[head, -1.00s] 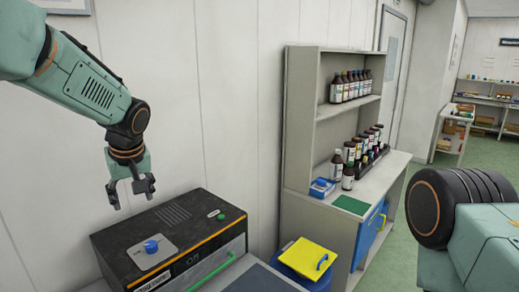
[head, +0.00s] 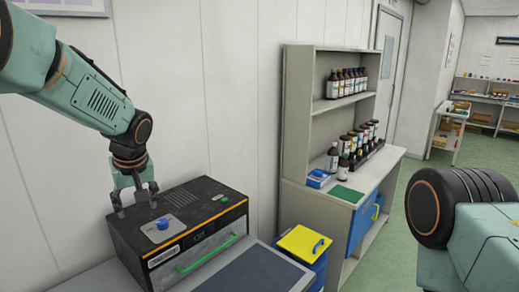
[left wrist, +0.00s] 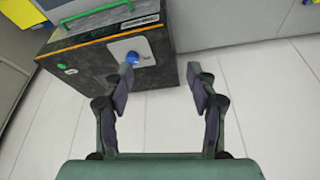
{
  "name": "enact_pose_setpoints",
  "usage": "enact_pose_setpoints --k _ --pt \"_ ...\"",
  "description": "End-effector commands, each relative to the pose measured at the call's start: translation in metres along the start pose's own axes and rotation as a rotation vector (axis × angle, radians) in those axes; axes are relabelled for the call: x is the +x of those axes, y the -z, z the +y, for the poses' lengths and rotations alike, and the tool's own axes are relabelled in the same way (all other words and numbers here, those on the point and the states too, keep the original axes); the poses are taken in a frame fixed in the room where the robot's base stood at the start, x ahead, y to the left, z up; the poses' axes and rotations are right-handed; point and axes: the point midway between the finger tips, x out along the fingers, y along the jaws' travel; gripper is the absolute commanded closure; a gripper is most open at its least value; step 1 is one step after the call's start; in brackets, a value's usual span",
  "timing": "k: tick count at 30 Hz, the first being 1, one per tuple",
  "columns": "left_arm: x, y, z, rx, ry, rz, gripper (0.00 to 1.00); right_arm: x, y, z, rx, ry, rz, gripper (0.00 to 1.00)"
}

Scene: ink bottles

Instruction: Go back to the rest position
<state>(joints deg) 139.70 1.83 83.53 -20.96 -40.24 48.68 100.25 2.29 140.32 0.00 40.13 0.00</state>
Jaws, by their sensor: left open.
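My left gripper (head: 137,208) is open and empty in the head view. It hangs pointing down in front of or over the left part of a black machine (head: 205,207) with a blue knob (head: 163,224) and a green handle (head: 206,254). In the left wrist view the open fingers (left wrist: 162,82) have nothing between them, and the blue knob (left wrist: 133,58) shows close to the left fingertip. I cannot tell whether they touch. My right gripper is outside the views; only part of my right arm shows at the head view's right edge.
A grey shelf unit (head: 297,120) with several brown bottles (head: 348,82) stands right of the machine. A green mat (head: 346,192) and a blue box (head: 318,179) lie on its counter. A blue bin with a yellow lid (head: 299,240) stands below. Green floor (head: 398,240) is open at right.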

Motion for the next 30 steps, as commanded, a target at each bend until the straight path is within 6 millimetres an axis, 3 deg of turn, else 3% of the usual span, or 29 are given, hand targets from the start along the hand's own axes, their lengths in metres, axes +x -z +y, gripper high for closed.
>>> enact_pose_setpoints --k 8,11,14,18,21,27,30 --pt "0.067 -0.059 -0.001 0.109 -0.037 -0.081 0.42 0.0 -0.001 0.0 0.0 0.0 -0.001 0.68" --pt "0.095 -0.092 -0.006 0.153 -0.056 -0.118 0.42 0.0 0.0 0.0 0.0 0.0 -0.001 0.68" --pt "0.126 -0.136 -0.017 0.207 -0.079 -0.163 0.42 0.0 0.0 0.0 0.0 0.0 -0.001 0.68" --pt "0.166 -0.215 -0.043 0.288 -0.113 -0.231 0.42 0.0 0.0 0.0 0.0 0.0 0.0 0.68" --pt "0.186 -0.273 -0.068 0.34 -0.132 -0.271 0.42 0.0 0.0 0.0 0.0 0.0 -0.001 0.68" --pt "0.195 -0.378 -0.127 0.438 -0.147 -0.329 0.42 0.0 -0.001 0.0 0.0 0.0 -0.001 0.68" --pt "0.189 -0.417 -0.155 0.482 -0.141 -0.347 0.42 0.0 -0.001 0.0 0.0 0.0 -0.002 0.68"
